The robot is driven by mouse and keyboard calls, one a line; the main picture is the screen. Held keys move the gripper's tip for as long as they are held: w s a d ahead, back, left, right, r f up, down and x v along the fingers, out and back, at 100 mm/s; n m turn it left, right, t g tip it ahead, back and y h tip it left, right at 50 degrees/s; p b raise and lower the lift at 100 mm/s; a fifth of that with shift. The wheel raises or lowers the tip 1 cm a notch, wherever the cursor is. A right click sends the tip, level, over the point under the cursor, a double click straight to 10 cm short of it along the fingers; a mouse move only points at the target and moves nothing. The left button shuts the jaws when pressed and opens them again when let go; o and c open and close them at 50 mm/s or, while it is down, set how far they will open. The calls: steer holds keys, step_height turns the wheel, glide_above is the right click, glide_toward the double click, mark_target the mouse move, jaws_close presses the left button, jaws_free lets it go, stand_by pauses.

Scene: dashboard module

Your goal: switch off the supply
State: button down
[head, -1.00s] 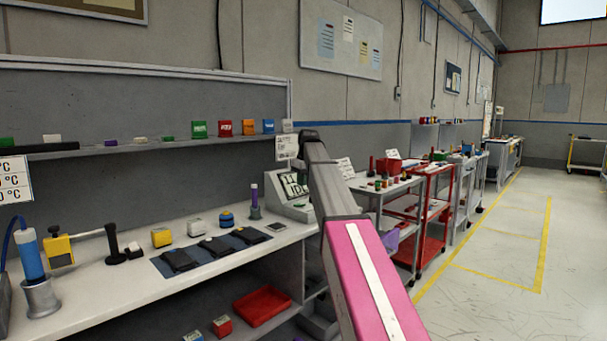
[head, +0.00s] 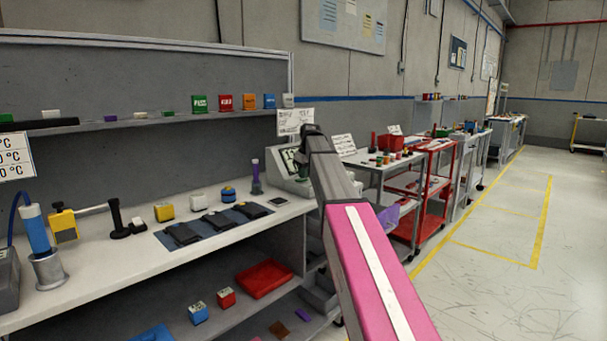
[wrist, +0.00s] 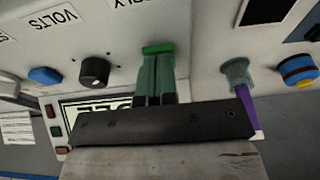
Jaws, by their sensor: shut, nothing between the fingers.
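The supply (head: 289,182) is a pale box with a display at the far right end of the bench, partly hidden behind my arm. In the wrist view its pale panel (wrist: 205,35) carries upside-down lettering, a black knob (wrist: 95,72), a blue knob (wrist: 44,76) and a display (wrist: 88,108). My gripper (wrist: 158,62) is shut and empty, its fingers pointing at the panel. A bright green piece (wrist: 158,48) shows right at the fingertips. I cannot tell whether it is a switch or whether the fingers touch it. In the head view the fingers are mostly hidden.
A purple-handled tool (head: 256,178) stands in a holder left of the supply, with a blue-and-yellow roll (head: 229,194) beside it. A blue mat (head: 214,225) with dark pouches lies in front. A red tray (head: 265,279) is on the lower shelf. The floor at right is clear.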

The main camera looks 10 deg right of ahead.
steer(key=shift+s+d+f+t+y, duration=0.15)
steer(key=shift+s+f+t+y, duration=0.2)
steer(key=shift+f, duration=0.2)
steer(key=shift+w+r, duration=0.15)
steer(key=shift+w, duration=0.15)
steer(key=shift+w+a+r, duration=0.25)
steer(key=shift+w+a, duration=0.2)
steer(key=shift+w, duration=0.05)
steer(key=shift+r, duration=0.1)
steer(key=shift+r, duration=0.35)
steer(key=v, duration=0.2)
steer(key=shift+w+a+r, duration=0.1)
steer(key=shift+r, duration=0.25)
steer(key=s+d+r, duration=0.3)
steer(key=s+r, duration=0.2)
steer(key=r, duration=0.3)
steer(key=shift+d+r, duration=0.25)
steer(key=shift+r, duration=0.1)
